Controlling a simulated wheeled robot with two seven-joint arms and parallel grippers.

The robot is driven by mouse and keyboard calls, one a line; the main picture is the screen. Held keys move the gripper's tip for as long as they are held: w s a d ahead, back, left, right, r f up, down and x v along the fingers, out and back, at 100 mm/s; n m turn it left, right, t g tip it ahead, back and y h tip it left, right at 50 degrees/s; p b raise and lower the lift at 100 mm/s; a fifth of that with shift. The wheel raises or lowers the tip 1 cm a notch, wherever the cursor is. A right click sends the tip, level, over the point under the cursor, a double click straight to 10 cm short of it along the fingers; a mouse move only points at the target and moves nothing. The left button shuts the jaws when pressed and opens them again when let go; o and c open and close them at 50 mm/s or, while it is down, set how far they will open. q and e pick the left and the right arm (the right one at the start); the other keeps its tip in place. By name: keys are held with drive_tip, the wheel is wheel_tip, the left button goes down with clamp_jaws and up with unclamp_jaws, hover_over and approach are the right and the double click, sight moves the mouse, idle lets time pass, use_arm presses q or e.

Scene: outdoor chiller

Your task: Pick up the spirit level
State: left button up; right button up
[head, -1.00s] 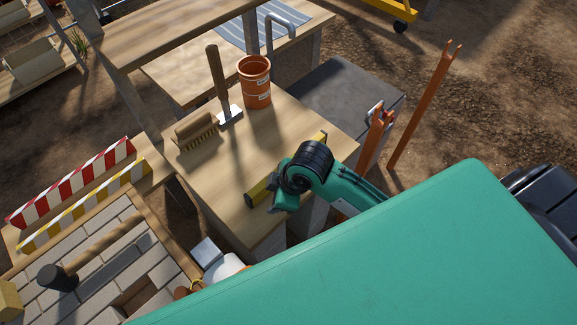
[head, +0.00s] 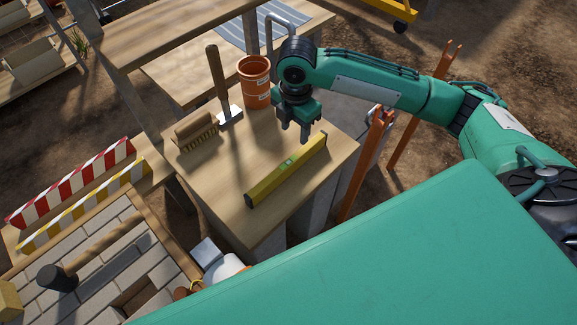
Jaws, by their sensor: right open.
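The spirit level (head: 286,172) is a long yellow bar with dark ends and a pale green vial near its middle. It lies flat on the wooden workbench (head: 225,200), running diagonally near the front right edge. My right gripper (head: 294,137) is open and empty. It points down above the bench, behind the far half of the level, and appears apart from it. The whole level is visible. My left gripper is not in view.
A brush (head: 195,131), an upright-handled tool (head: 219,85) and an orange cup (head: 255,82) stand behind the level on the bench. Orange posts (head: 368,160) rise right of the bench. The bench left of the level is clear.

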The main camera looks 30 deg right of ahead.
hover_over(295, 156)
drive_tip(key=f, duration=0.7)
drive_tip(key=shift+s+a+f, duration=0.2)
drive_tip(key=shift+s+a, duration=0.05)
drive_tip(key=shift+s, duration=0.05)
drive_tip(key=shift+f, duration=0.55)
drive_tip(key=shift+d+f, duration=0.1)
drive_tip(key=shift+f, duration=0.25)
drive_tip(key=f, duration=0.3)
drive_tip(key=shift+w+d+f+p, duration=0.2)
drive_tip(key=shift+f+p, duration=0.1)
drive_tip(key=shift+p, duration=0.1)
drive_tip(key=shift+f, duration=0.4)
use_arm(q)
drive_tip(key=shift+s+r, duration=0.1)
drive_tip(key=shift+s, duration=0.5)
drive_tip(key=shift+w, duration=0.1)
use_arm(e)
drive_tip(key=shift+c, duration=0.2)
clamp_jaws()
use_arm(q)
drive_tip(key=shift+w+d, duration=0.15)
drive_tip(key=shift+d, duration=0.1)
